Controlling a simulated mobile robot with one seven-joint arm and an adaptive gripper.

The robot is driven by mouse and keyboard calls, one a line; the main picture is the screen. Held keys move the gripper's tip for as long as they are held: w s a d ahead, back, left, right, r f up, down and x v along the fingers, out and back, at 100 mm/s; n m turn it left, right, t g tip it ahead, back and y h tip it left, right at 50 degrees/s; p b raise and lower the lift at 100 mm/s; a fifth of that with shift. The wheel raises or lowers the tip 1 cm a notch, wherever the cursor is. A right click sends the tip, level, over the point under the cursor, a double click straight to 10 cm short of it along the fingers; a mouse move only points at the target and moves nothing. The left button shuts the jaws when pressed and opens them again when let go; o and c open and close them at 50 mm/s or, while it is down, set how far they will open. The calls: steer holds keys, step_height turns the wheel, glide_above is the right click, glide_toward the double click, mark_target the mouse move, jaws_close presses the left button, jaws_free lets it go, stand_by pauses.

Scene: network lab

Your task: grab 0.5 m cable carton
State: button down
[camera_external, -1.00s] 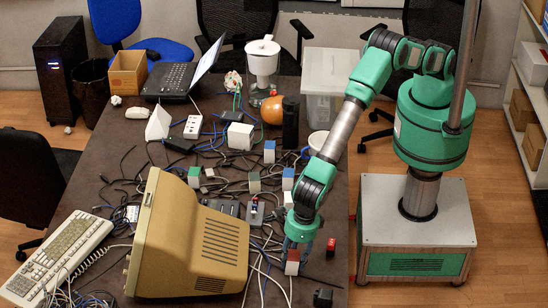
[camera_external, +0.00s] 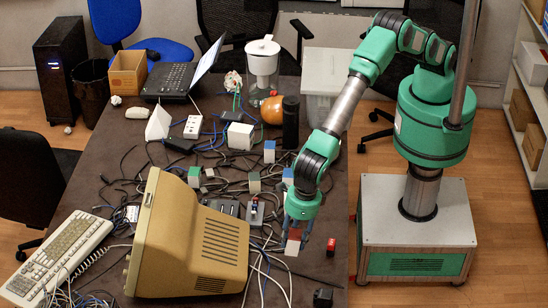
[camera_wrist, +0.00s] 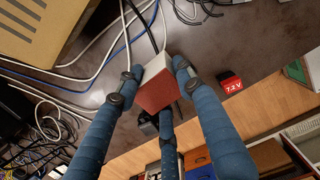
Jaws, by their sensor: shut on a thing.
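A small carton with a red face and white sides (camera_external: 293,246) is held by my gripper (camera_external: 298,232) above the right front part of the dark table. In the wrist view the same carton (camera_wrist: 157,92) sits between the blue fingers of my gripper (camera_wrist: 153,88), which are closed against its sides. No length label is readable on it, so I cannot tell from print whether it is the 0.5 m cable carton.
A red 7.2 V block (camera_wrist: 230,82) lies on the table (camera_external: 335,200) right of the carton. A beige monitor (camera_external: 185,245) stands to the left. Loose cables (camera_external: 265,270) spread between monitor and gripper. A black block (camera_external: 323,298) is at the front edge.

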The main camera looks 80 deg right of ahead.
steer(key=shift+r, duration=0.25)
stand_by(0.5)
